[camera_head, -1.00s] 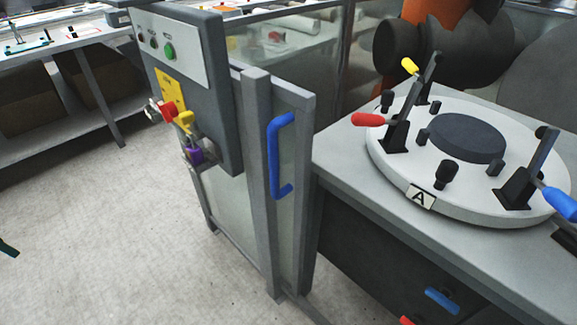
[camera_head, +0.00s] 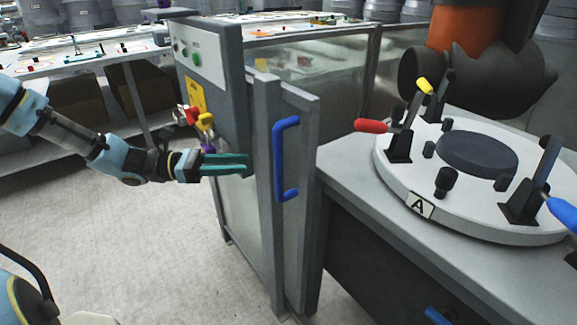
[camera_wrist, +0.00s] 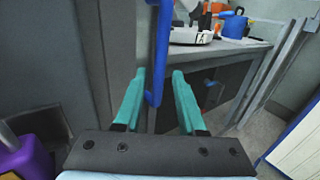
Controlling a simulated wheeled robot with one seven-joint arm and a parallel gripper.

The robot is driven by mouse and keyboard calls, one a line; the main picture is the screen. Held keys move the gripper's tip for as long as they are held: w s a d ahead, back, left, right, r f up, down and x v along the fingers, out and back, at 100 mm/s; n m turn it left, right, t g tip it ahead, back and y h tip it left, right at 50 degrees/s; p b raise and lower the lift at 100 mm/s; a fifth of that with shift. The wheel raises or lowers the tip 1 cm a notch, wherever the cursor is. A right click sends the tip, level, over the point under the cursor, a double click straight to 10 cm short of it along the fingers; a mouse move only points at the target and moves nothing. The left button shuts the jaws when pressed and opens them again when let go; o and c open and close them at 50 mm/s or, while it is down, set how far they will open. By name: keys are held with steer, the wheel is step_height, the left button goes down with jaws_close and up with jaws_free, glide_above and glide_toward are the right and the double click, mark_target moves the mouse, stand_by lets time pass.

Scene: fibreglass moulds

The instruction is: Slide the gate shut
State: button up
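The gate (camera_head: 303,210) is a grey-framed clear panel beside a grey post, with a vertical blue handle (camera_head: 280,160) on its face. My gripper (camera_head: 247,165) has teal fingers and reaches in from the left, just left of the handle and the post in the head view. In the wrist view the blue handle (camera_wrist: 158,55) comes down between the two fingertips of my gripper (camera_wrist: 163,75). The fingers are spread apart, and no contact with the handle shows.
A grey control box (camera_head: 212,75) with buttons and coloured padlocks (camera_head: 195,116) stands left of the post. To the right is a grey bench (camera_head: 345,172) carrying a round white fixture (camera_head: 400,185) with clamps. The floor (camera_head: 150,235) at left is clear.

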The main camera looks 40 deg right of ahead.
mark_target(279, 163)
steer(key=p+x, duration=0.1)
steer(key=x, duration=0.9)
steer(key=shift+a, duration=0.1)
steer(key=shift+c, duration=0.2)
jaws_close()
stand_by(0.9)
